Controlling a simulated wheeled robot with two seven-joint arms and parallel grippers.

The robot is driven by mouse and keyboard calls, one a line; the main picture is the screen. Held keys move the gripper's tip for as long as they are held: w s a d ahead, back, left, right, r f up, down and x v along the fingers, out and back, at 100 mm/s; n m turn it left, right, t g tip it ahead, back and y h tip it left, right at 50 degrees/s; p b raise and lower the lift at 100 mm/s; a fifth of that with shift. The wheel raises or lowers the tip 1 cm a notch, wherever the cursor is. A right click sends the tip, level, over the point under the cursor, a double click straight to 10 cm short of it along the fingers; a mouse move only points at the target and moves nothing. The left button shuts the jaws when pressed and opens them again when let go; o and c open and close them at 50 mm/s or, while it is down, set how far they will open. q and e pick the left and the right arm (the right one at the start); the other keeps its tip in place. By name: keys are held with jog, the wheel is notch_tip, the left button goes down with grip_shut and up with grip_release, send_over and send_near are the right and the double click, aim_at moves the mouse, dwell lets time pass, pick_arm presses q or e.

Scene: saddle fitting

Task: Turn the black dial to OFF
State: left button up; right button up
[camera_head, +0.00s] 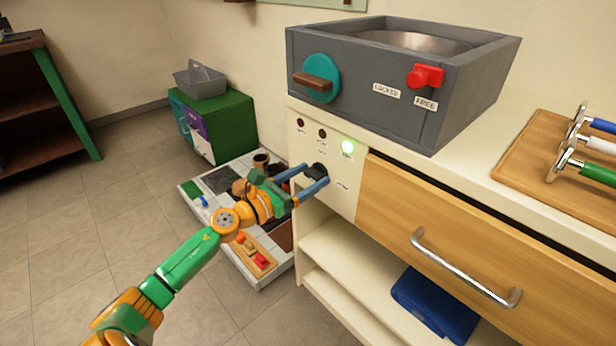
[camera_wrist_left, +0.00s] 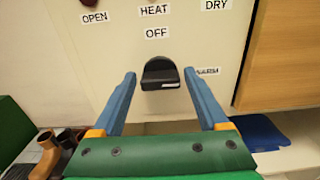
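The black dial (camera_head: 318,170) sits on the cream front panel (camera_head: 345,205) below the grey box. In the left wrist view the dial (camera_wrist_left: 160,74) is just below the OFF label (camera_wrist_left: 157,33); I cannot tell where it points. My left gripper (camera_head: 315,176) is open at the panel. In the left wrist view its two blue fingers (camera_wrist_left: 159,84) stand on either side of the dial, with a visible gap on each side. A further label (camera_wrist_left: 207,71) right of the dial is partly hidden by the right finger. My right gripper is not in view.
Above is the grey box (camera_head: 360,109) with a teal-and-brown knob (camera_head: 317,80) and a red knob (camera_head: 425,77). A wooden drawer (camera_head: 440,225) with a metal handle adjoins the panel at right.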

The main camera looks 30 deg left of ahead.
pick_arm(q)
jog(key=c, duration=1)
